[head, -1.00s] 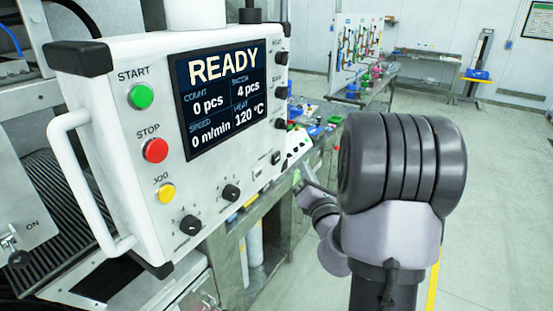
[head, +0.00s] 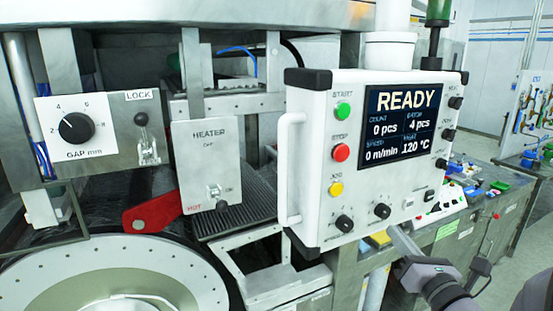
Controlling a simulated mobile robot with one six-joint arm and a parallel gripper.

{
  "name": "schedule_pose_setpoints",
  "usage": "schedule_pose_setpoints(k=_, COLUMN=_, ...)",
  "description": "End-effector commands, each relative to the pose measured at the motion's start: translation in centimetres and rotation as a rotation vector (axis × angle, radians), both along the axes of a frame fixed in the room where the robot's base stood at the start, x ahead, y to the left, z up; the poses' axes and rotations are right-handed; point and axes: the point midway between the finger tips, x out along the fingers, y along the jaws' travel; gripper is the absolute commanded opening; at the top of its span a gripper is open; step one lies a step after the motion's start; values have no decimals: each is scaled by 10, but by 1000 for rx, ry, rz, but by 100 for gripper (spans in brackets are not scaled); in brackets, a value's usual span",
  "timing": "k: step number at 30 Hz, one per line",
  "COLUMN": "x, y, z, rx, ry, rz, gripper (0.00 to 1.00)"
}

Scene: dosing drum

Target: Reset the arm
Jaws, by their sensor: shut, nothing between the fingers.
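My gripper (head: 396,237) shows at the lower right, in front of the machine's lower body and just under the right part of the control box. Its fingers look closed, with nothing between them. It points up and to the left, apart from the buttons as far as I can tell. My dark wrist behind it runs to the bottom edge. The control box (head: 310,200) has a screen (head: 403,118) reading READY, 0 pcs, 4 pcs, 0 m/min and 120 °C. It carries a green START button (head: 343,111), a red STOP button (head: 341,152) and a yellow JOG button (head: 336,189).
A white handle (head: 289,170) sticks out at the box's left. Further left are a heater panel (head: 207,160) with a switch, a red lever (head: 151,213), a GAP dial (head: 76,128), a LOCK toggle (head: 142,120) and a large drum (head: 35,282). Open floor lies at the far right.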

Motion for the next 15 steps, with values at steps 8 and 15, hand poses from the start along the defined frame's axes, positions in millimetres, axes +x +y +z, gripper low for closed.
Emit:
schedule_pose_setpoints(k=8, x=-70, y=190, z=-36, rx=-583, ry=20, rz=594, gripper=0)
schedule_pose_setpoints(k=15, x=-234, y=241, z=-166, rx=-1831, ry=-156, rz=1243, gripper=0)
